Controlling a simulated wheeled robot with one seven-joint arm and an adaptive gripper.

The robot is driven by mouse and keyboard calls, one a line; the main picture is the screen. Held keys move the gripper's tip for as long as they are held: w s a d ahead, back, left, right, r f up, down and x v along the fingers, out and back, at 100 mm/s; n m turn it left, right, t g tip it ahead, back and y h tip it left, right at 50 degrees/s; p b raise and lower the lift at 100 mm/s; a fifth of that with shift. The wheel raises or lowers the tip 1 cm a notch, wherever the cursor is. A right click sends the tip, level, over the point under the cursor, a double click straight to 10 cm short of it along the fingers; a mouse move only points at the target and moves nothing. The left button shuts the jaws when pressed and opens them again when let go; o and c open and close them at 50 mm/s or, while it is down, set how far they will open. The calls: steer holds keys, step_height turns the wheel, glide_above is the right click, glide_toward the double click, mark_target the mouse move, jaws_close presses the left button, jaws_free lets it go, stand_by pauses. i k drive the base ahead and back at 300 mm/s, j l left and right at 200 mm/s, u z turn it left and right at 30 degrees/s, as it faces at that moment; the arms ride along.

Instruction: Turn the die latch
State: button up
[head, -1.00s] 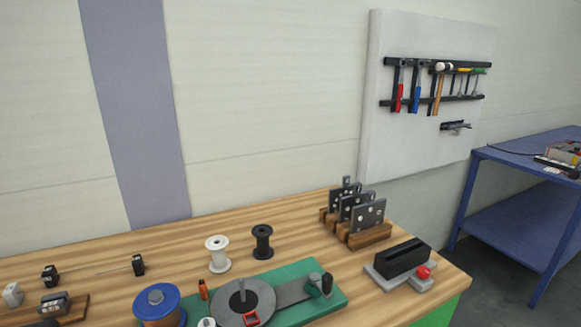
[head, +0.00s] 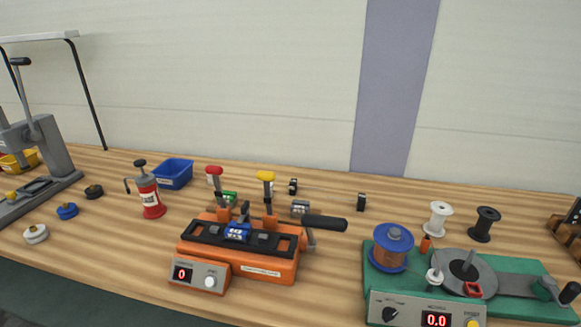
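An orange bench device (head: 262,262) stands in the middle of the head view. A small blue block (head: 238,232) sits in its black top bed. A lever with a red knob (head: 214,171) and one with a yellow knob (head: 265,177) stand upright behind the bed. A black handle (head: 323,223) sticks out to the right. No part can be singled out for sure as the die latch. My gripper is not in view.
A green-based winder (head: 520,290) with a copper-coloured spool stands at the right. A grey lever press (head: 40,150) stands at the far left. A red pump can (head: 149,197) and a blue bin (head: 174,174) stand left of the orange device. Bare wood lies between.

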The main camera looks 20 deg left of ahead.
mark_target(245, 208)
steer(key=u, duration=1.25)
steer(key=i+l, duration=0.2)
steer(key=i, duration=0.35)
steer(key=i+l+z, duration=0.1)
steer(key=i, duration=0.5)
steer(key=k+l, duration=0.05)
steer(key=l, duration=0.05)
